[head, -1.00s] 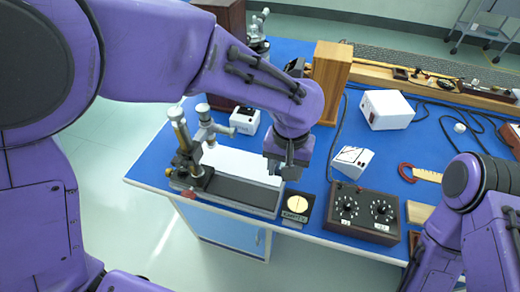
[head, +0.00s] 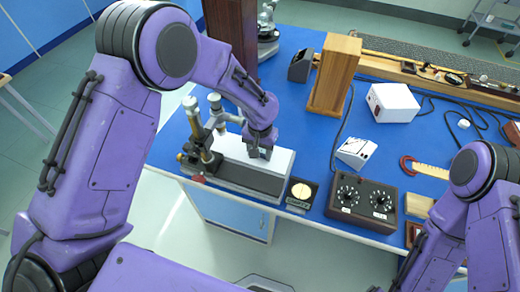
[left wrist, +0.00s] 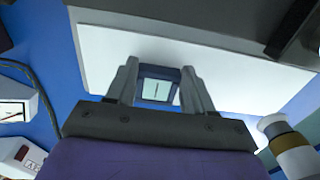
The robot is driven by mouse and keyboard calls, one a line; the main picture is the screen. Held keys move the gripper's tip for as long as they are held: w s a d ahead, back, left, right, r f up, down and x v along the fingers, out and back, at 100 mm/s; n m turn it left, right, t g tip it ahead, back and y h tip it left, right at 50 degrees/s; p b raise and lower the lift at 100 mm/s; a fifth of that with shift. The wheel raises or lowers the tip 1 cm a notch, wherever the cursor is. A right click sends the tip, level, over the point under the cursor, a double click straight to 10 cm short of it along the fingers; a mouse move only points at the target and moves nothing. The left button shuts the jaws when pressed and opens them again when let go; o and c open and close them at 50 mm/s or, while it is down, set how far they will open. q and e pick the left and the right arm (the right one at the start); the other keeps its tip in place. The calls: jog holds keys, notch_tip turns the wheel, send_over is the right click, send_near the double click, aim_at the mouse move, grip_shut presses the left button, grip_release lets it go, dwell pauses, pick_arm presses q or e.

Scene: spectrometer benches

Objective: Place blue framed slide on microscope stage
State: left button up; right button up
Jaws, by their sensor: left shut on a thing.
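My left gripper (head: 258,153) is over the right part of a long white slab (head: 228,146) on a grey base. In the left wrist view, its two fingers (left wrist: 157,78) are shut on the blue framed slide (left wrist: 158,90), a small frame with a pale window and a dark line. The white slab (left wrist: 220,60) lies behind the slide; I cannot tell whether they touch. A brass and black microscope-like instrument (head: 198,142) with two upright tubes stands at the slab's left end. The slide cannot be made out in the head view. My right gripper is outside the frames.
A wooden box (head: 333,72) stands behind. Another microscope (head: 267,30) is at the back. Blue bench (head: 300,140) is bare between them.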

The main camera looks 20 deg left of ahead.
pick_arm(q)
jog(key=shift+s+f, duration=0.1)
jog(key=o, duration=1)
jog(key=shift+o, duration=0.2)
notch_tip(320, 180, up, 12)
jog(key=b, duration=0.1)
jog(key=shift+r, duration=0.2)
